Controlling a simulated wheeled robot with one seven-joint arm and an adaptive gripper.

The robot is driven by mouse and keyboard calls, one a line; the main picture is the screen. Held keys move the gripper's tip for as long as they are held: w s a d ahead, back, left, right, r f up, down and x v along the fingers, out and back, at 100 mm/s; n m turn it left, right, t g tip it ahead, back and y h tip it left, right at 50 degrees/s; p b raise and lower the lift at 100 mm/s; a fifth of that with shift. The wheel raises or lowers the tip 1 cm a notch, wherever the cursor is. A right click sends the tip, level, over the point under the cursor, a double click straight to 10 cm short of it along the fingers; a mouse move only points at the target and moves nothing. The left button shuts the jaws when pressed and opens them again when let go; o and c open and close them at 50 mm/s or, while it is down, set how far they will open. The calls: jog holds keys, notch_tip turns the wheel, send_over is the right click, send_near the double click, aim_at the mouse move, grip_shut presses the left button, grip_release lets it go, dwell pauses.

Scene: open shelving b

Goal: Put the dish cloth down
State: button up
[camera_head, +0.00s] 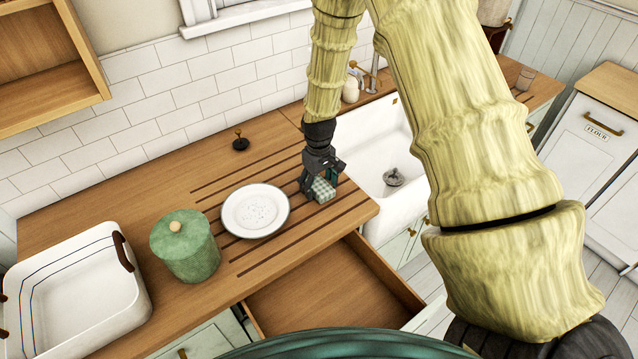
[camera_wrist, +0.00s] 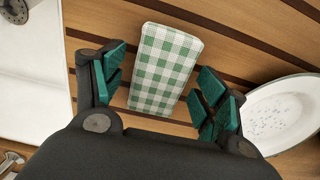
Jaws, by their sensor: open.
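The dish cloth (camera_wrist: 163,68) is a folded green and white checked block. In the wrist view it lies on the grooved wooden counter between my open fingers, with a gap to the pads on both sides. In the head view the dish cloth (camera_head: 322,190) sits near the counter edge by the sink, partly hidden by my gripper. My gripper (camera_head: 319,186) points down over it with its jaws apart. The green finger pads also show in the wrist view (camera_wrist: 158,90), on either side of the cloth.
A speckled white plate (camera_head: 256,211) lies left of the cloth, close to my gripper. A green lidded canister (camera_head: 185,250) and a white basin (camera_head: 85,285) stand farther left. The white sink (camera_head: 385,150) is to the right. An open drawer (camera_head: 335,295) juts out below the counter.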

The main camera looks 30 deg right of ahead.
aim_at(319, 185)
jog(key=shift+r, duration=0.2)
notch_tip(319, 185, up, 12)
jog(key=b, duration=0.4)
jog(key=shift+b, duration=0.35)
dwell(0.4)
